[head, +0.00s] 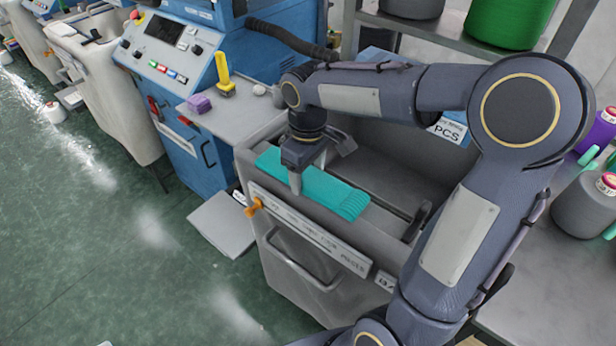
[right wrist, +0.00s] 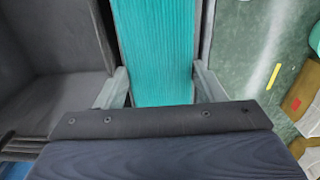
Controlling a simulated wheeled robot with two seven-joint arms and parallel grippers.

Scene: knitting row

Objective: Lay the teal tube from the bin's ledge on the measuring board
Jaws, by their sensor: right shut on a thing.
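The teal tube (head: 335,193) is a flat, ribbed knitted piece lying along the ledge (head: 375,218) of the grey bin (head: 300,271). My right gripper (head: 303,176) reaches down from above and is shut across the tube's width. In the right wrist view the teal tube (right wrist: 155,50) runs between the two fingers of my right gripper (right wrist: 162,88), one at each long edge. I cannot see any clear lift of the tube off the ledge. I cannot make out the measuring board for certain in either view. My left gripper is not in view.
A blue machine (head: 175,85) with a control panel stands behind left. Its grey side shelf holds a purple block (head: 199,104) and a yellow tool (head: 224,78). An orange knob (head: 253,207) sits at the bin's left corner. Yarn cones (head: 585,205) stand on the right table.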

